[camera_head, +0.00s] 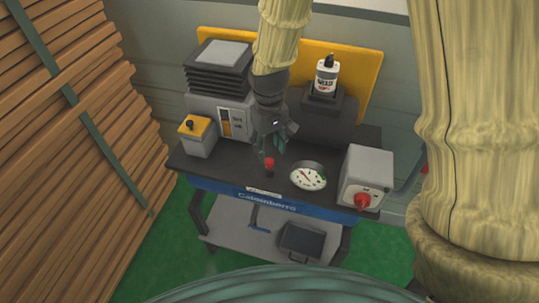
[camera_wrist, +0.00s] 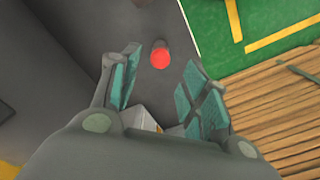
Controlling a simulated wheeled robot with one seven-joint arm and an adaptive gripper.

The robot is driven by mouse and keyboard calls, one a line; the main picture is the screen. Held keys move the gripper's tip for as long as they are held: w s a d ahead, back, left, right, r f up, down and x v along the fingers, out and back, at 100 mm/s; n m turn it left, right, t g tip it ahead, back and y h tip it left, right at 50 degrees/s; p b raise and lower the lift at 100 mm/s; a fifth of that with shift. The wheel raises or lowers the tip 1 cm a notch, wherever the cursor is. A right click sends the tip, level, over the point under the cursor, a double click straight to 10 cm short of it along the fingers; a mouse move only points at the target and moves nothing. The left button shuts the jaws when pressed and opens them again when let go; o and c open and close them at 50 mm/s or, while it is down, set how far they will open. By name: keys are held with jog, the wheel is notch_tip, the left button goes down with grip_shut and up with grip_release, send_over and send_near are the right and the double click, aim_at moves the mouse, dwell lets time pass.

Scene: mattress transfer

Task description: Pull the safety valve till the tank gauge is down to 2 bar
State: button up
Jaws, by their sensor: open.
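A small red-topped valve knob (camera_head: 269,163) stands upright near the front edge of the bench, left of the gauge. It also shows in the wrist view as a red disc (camera_wrist: 160,58) on a dark stem. The round white gauge (camera_head: 308,176) faces up; its needle leans to the upper left, but its numbers are too small to read. My gripper (camera_head: 274,143) hangs just behind and above the red knob. In the wrist view my gripper (camera_wrist: 158,82) is open, with the knob ahead of the gap between its teal-padded fingers, apart from both.
The dark bench (camera_head: 228,167) carries a grey box with a red dial (camera_head: 366,178) at right, a yellow-topped box (camera_head: 197,134) at left, a grey machine (camera_head: 217,80) and a white bottle (camera_head: 326,77) behind. Wooden slats (camera_head: 62,150) stand left.

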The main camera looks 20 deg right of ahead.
aim_at(269, 160)
jog(key=shift+f+p, duration=0.4)
jog(key=shift+f, duration=2.05)
grip_shut()
